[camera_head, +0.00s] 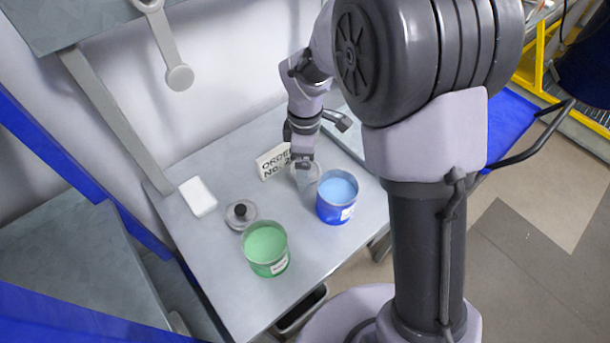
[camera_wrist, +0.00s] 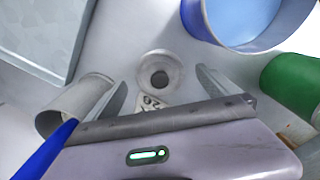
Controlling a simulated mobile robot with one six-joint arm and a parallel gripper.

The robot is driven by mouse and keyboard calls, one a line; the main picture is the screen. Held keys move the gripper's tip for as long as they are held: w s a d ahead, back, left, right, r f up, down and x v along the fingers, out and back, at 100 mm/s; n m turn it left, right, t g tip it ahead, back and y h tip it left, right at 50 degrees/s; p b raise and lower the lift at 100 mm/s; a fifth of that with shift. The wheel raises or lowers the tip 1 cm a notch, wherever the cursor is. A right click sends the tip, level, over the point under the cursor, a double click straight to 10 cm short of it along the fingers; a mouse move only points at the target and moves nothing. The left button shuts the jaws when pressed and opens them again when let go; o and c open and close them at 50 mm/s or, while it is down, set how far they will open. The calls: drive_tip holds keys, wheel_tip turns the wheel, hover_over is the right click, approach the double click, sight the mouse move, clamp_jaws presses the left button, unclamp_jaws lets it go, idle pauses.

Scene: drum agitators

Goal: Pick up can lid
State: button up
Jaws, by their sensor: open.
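A round grey can lid with a dark knob (camera_wrist: 160,76) lies in the wrist view between and beyond my open fingertips. It appears in the head view as a pale round shape (camera_head: 307,178), partly hidden under my gripper (camera_head: 303,163). My gripper (camera_wrist: 161,80) is open and empty, with one finger on each side of the lid in the picture. I cannot tell the remaining height. A second lid with a black knob (camera_head: 241,213) lies on the table beside the green can (camera_head: 266,248). The blue can (camera_head: 337,196) stands just right of my gripper.
The grey table (camera_head: 215,258) also holds a white block (camera_head: 198,197) and an order sign (camera_head: 274,161) behind my gripper. In the wrist view the blue can (camera_wrist: 205,22) is upper right and the green can (camera_wrist: 291,84) at right. The table's left front is bare.

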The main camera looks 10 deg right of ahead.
drive_tip(key=shift+f, duration=0.95)
drive_tip(key=shift+r, duration=0.15)
drive_tip(key=c, duration=1.4)
